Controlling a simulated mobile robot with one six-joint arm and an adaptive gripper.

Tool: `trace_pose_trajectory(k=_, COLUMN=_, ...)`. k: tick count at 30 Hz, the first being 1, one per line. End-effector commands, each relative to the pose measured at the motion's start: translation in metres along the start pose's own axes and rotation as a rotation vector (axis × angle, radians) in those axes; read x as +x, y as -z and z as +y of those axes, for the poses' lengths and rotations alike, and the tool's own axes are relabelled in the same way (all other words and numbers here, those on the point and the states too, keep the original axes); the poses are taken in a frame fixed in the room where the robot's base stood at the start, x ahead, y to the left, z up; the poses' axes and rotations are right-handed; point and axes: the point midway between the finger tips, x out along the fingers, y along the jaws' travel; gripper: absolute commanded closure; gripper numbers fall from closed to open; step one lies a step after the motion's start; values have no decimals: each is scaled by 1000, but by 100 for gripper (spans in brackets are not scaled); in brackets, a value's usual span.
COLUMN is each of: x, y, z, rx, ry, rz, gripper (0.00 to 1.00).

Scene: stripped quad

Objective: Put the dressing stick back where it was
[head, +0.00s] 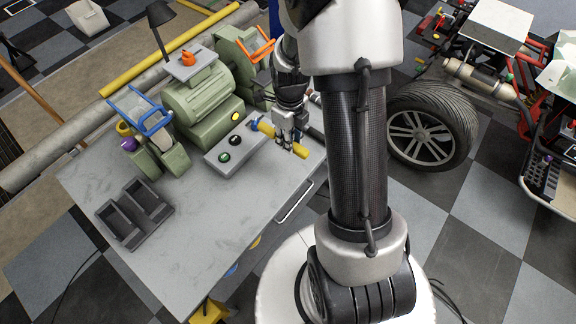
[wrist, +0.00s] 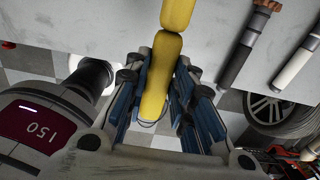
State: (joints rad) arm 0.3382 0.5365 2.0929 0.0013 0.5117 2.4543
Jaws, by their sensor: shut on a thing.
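My gripper (head: 291,143) is over the right part of the grey workbench (head: 200,245), just right of the button box. It is shut on a yellow stick with rounded ends (head: 301,153), the likely dressing stick. In the wrist view the yellow stick (wrist: 160,85) runs between the blue-padded fingers, with a narrow neck and a second yellow section beyond it. Whether it touches the bench is not clear. A dark grey two-compartment tray (head: 128,238) sits at the bench's front left; both compartments look empty.
A green bench grinder (head: 197,100) stands at the back of the bench. The grey button box (head: 222,157) lies before it. In the wrist view a dark rod (wrist: 240,55) and a pale rod (wrist: 297,62) lie right of the stick. The bench's front middle is clear.

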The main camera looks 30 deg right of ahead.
Motion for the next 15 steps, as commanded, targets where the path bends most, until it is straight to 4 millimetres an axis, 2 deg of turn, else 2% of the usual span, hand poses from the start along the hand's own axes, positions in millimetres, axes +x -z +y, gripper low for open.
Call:
trace_pose_trajectory(k=1, x=19, y=1, z=1, rx=0, ry=-3, rz=3, gripper=100)
trace_pose_trajectory(k=6, x=58, y=1, z=1, rx=0, ry=-2, rz=2, gripper=100)
trace_pose_trajectory(k=9, x=70, y=0, z=0, rx=0, ry=0, rz=0, gripper=100)
trace_pose_trajectory(k=15, x=82, y=0, z=0, rx=0, ry=1, rz=-1, gripper=100)
